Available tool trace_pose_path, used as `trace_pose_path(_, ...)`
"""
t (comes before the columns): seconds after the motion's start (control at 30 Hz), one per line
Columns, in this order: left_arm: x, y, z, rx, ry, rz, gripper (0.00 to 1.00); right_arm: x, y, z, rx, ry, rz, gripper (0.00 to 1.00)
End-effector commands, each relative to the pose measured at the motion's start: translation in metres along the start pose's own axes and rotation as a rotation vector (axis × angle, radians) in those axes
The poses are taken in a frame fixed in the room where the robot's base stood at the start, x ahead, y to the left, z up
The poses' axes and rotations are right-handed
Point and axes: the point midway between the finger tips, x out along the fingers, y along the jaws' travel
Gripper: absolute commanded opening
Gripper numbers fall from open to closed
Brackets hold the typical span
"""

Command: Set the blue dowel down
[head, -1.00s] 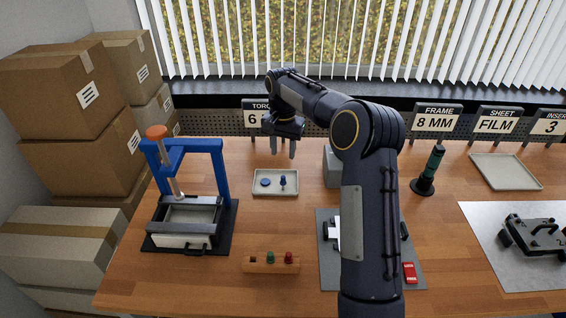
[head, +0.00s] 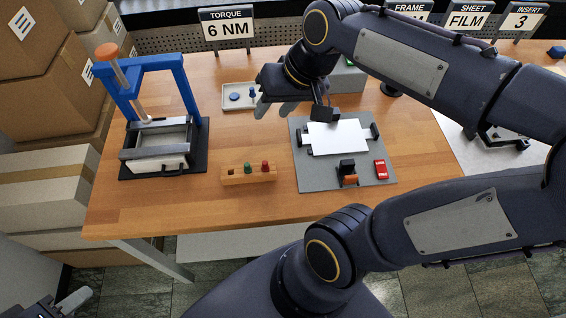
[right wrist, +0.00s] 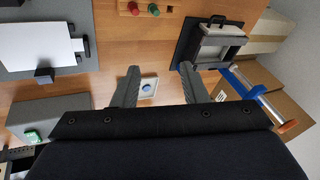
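The small blue dowel (head: 253,92) stands upright in the shallow pale tray (head: 226,106), beside a flat blue disc (head: 235,97). My right gripper (head: 275,108) is in front and to the right of the tray in the head view, above the table. In the right wrist view its fingers (right wrist: 157,70) are apart with nothing held between them. The tray shows small beyond them (right wrist: 154,80), with a blue spot in it that I cannot tell as disc or dowel. My left gripper (head: 73,299) is at the bottom left, partly cut off, its opening unclear.
A wooden rack (head: 233,180) holds a green peg and a red peg. The blue-framed press (head: 187,80) stands left. A grey mat (head: 310,180) carries a white sheet (head: 338,138). A grey box (head: 348,80) stands behind. Table is free around the rack.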

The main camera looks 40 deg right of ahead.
Motion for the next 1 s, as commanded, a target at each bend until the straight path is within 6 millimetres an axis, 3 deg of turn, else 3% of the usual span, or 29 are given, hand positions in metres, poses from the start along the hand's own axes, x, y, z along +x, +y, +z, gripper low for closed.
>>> trace_pose_path(0.03,0.0,0.0,0.0,0.0,0.0,0.0,0.36,0.001,-0.001,0.025,-0.031,0.024,-0.024,0.4)
trace_pose_path(0.1,0.0,0.0,0.0,0.0,0.0,0.0,0.36,0.007,-0.003,0.053,-0.072,0.048,-0.055,0.4)
trace_pose_path(0.3,0.0,0.0,0.0,0.0,0.0,0.0,0.36,0.024,-0.006,0.101,-0.142,0.095,-0.107,0.4)
trace_pose_path(0.47,0.0,0.0,0.0,0.0,0.0,0.0,0.36,0.028,-0.007,0.11,-0.156,0.103,-0.116,0.4)
trace_pose_path(1.0,0.0,0.0,0.0,0.0,0.0,0.0,0.36,0.028,-0.006,0.109,-0.154,0.102,-0.115,0.4)
